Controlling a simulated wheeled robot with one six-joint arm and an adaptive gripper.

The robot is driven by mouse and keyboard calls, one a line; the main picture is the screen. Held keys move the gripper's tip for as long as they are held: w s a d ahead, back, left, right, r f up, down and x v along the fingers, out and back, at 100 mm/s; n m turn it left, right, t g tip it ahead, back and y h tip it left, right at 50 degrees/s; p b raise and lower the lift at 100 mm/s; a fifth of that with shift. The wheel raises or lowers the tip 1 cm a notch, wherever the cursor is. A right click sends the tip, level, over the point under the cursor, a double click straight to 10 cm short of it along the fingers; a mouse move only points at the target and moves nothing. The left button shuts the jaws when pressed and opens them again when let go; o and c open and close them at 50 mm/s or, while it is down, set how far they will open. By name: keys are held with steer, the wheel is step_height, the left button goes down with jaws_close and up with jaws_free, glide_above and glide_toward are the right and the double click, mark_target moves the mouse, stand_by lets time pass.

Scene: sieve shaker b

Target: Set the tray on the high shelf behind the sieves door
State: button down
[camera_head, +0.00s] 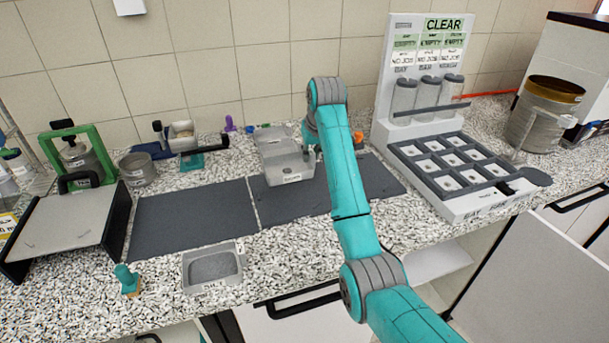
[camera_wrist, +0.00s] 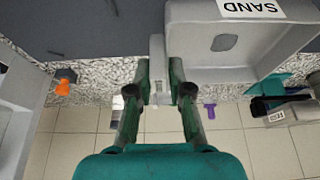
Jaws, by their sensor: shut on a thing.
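A grey tray (camera_head: 288,170) sits at the back edge of a dark mat on the counter. In the wrist view the tray (camera_wrist: 222,62) has a SAND label and a small dark patch on its floor. My gripper (camera_wrist: 160,80) is shut on a grey tab at the tray's side; in the head view my arm partly hides the gripper (camera_head: 310,148). Under the counter, a white shelf (camera_head: 435,262) shows in an opening right of my arm. A white door panel (camera_head: 550,260) stands to its right. No sieves label is readable.
A second grey tray (camera_head: 212,268) with dark contents lies at the counter's front. A sample rack (camera_head: 455,175) with jars and a CLEAR sign stands to the right. A green press (camera_head: 75,155) and a small balance (camera_head: 185,138) stand left. The left mat (camera_head: 190,220) is bare.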

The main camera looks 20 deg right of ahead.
steer(key=shift+f, duration=3.5)
steer(key=c, duration=1.1)
jaws_free()
steer(key=shift+f, duration=0.1)
